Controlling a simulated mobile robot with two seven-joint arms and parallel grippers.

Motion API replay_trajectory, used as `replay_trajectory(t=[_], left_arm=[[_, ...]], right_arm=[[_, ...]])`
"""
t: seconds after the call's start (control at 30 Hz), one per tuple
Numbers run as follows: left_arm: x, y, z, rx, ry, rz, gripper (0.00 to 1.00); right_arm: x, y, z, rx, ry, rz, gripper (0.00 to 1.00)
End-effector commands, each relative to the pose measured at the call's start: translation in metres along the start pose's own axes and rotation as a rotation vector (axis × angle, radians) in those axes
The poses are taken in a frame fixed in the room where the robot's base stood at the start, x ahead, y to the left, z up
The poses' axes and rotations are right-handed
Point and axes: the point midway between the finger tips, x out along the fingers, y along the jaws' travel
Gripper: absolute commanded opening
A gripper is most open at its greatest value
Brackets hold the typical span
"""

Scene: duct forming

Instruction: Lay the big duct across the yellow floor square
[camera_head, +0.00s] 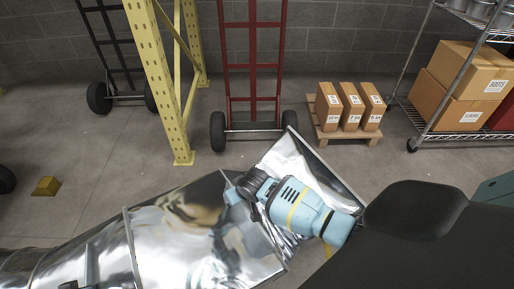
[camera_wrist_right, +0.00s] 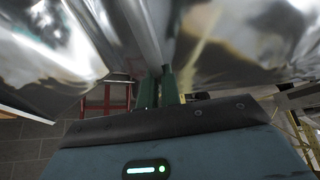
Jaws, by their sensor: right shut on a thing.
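The big duct (camera_head: 190,235) is shiny sheet metal. It runs from the lower left to the middle of the head view, with a flared, open-looking piece (camera_head: 305,170) at its right end. My right gripper (camera_head: 234,190) reaches in from the right over the duct. In the right wrist view its green fingers (camera_wrist_right: 160,88) are shut on a metal edge of the duct, which fills the upper part of that view. My left gripper is not in view. A small yellow strip (camera_head: 328,251) shows on the floor beside my right arm; whether it belongs to the yellow square I cannot tell.
A yellow steel upright (camera_head: 163,75) and a red hand truck (camera_head: 252,70) stand behind the duct. A pallet (camera_head: 345,133) with boxes and a wire shelf (camera_head: 462,136) are at the back right. Floor between is bare.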

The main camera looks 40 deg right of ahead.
Motion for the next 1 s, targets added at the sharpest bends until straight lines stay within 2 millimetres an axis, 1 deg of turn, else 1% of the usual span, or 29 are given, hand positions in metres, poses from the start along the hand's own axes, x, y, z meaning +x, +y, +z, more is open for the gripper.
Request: replay_trajectory(t=[0.03, 0.17, 0.2, 0.33, 0.83, 1.0], left_arm=[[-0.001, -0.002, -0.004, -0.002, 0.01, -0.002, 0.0], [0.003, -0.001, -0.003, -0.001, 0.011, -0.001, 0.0], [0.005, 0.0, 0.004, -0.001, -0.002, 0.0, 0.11], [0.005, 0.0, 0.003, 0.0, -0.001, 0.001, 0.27], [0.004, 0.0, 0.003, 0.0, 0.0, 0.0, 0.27], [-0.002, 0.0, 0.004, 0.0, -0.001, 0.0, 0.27]], right_arm=[[-0.002, 0.001, -0.008, 0.0, 0.017, 0.001, 0.0], [0.002, 0.001, -0.006, 0.001, 0.019, 0.0, 0.0], [0.004, 0.002, 0.0, 0.0, 0.006, 0.002, 0.11], [0.004, 0.001, 0.001, 0.0, 0.004, 0.002, 0.27], [0.005, 0.0, 0.003, 0.0, 0.0, 0.0, 0.27], [0.005, 0.0, 0.003, 0.001, 0.0, 0.0, 0.27]])
